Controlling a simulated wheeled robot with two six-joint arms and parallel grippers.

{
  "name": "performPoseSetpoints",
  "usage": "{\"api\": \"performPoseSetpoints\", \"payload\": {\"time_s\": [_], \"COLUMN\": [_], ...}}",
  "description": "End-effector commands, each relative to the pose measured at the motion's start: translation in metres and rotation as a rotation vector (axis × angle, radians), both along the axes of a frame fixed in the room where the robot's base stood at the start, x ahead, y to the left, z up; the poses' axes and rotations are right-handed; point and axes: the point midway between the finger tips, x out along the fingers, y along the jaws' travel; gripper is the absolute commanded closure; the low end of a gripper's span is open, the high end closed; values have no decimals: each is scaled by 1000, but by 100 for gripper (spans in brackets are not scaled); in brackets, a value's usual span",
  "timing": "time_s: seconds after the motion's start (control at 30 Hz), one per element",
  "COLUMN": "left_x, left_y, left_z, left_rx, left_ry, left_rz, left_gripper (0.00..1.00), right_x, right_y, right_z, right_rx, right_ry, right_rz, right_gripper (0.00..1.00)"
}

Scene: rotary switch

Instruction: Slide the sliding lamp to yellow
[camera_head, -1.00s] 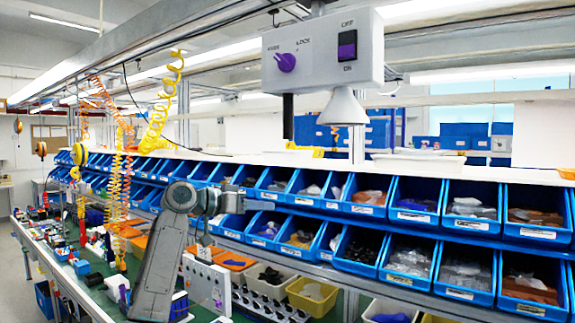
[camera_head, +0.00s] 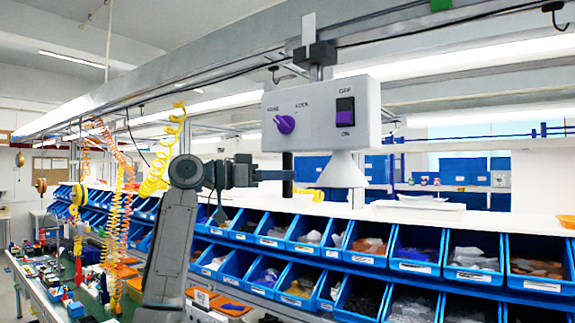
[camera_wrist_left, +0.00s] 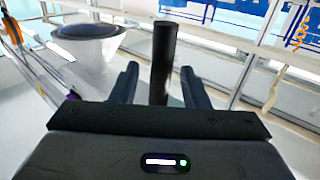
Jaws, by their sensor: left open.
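The sliding lamp (camera_head: 318,115) is a white box hanging from an overhead rail by a dark clamp (camera_head: 316,54). Its front carries a purple knob (camera_head: 285,124) and a purple OFF/ON switch (camera_head: 345,111). A white lampshade (camera_head: 343,171) and a dark rod handle (camera_head: 287,160) hang below it. My left gripper (camera_head: 289,175) is at the rod's height. In the left wrist view the rod (camera_wrist_left: 163,62) stands between the open fingers (camera_wrist_left: 160,86), and I see no clear contact. The shade (camera_wrist_left: 88,52) is beside it. My right gripper is not in view.
A green mark (camera_head: 440,4) shows on the rail to the right; I see no yellow mark on it. Rows of blue bins (camera_head: 335,254) fill the shelf below. Yellow coiled hoses (camera_head: 163,158) hang at left. The space directly beside the lamp is open.

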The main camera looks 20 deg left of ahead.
Motion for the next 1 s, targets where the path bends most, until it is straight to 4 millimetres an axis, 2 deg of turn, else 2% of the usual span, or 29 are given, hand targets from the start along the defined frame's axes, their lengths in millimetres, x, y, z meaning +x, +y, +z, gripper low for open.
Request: {"api": "performPoseSetpoints", "payload": {"time_s": [0.03, 0.2, 0.5, 0.73, 1.0], "left_x": [4, 12, 13, 13, 11], "left_y": [-6, -17, -18, -18, -22], "left_z": [3, 0, -1, -1, -1], "left_rx": [0, 0, 1, 1, 1], "left_ry": [2, 1, 1, 1, -1], "left_rz": [-2, 0, 1, 1, 0], "left_gripper": [59, 59, 59, 100, 100], "right_x": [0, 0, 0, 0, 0], "right_y": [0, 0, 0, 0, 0], "right_z": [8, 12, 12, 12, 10], "right_rx": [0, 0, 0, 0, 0], "right_ry": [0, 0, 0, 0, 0], "right_rz": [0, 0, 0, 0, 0], "right_gripper": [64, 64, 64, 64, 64]}}
